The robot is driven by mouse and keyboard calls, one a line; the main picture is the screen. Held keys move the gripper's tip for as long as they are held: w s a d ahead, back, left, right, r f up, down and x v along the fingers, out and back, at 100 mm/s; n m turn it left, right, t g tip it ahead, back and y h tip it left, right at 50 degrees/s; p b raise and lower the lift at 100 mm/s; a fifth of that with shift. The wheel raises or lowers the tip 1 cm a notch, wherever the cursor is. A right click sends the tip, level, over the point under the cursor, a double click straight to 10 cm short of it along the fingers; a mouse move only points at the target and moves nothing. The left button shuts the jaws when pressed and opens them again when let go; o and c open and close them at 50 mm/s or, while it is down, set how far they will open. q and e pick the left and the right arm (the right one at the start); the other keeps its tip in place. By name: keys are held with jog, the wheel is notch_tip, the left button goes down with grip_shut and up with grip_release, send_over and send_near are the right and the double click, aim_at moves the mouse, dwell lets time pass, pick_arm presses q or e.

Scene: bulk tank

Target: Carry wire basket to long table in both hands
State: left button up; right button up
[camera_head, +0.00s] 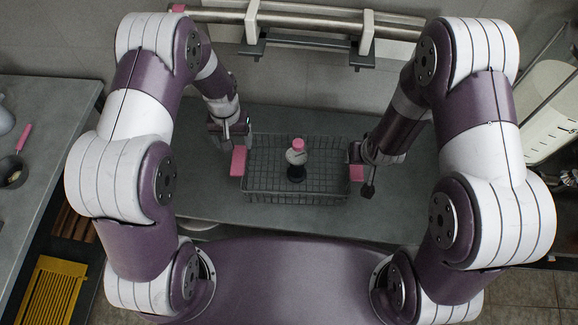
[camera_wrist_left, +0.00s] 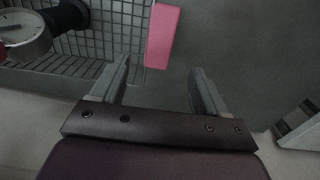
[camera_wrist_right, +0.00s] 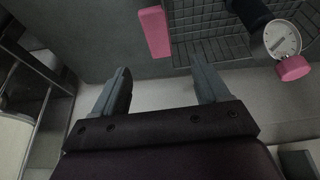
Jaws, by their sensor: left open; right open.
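The dark wire basket (camera_head: 268,186) sits on a grey table (camera_head: 210,206), with a pink handle (camera_head: 238,161) at its left end and another pink handle (camera_head: 357,173) at its right end. A gauge with a pink cap (camera_head: 298,145) stands inside it. My left gripper (camera_head: 232,138) is by the left handle; in the left wrist view its open fingers (camera_wrist_left: 160,90) are empty, with the pink handle (camera_wrist_left: 162,36) just beyond. My right gripper (camera_head: 364,165) is by the right handle; in the right wrist view its open fingers (camera_wrist_right: 163,88) are empty, with the handle (camera_wrist_right: 155,32) beyond them.
A second grey table (camera_head: 40,130) at the left holds a pink-handled tool (camera_head: 24,137) and a small pot (camera_head: 12,172). A yellow slatted item (camera_head: 52,290) is low at left. A horizontal pipe (camera_head: 300,18) runs along the back wall. A graduated container (camera_head: 545,110) is at right.

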aim_at(238, 160)
pick_arm(q)
jog(key=shift+s+d+r, duration=0.15)
jog(key=shift+s+r, duration=0.05)
jog(key=shift+s, duration=0.2)
jog(key=shift+s+d+r, duration=0.15)
jog(key=shift+s, duration=0.25)
jog(key=f, duration=1.2)
jog(key=shift+w+a, duration=0.2)
jog(key=shift+w, duration=0.15)
pick_arm(e)
jog(key=x, duration=1.1)
jog(key=shift+s+d+f, duration=0.1)
jog(key=shift+s+f, duration=0.1)
pick_arm(q)
jog(key=shift+f, duration=0.45)
pick_arm(e)
jog(key=shift+w+f, duration=0.1)
jog(key=shift+f, duration=0.3)
pick_arm(q)
jog(key=c, duration=1.4)
pick_arm(e)
jog(key=c, duration=1.4)
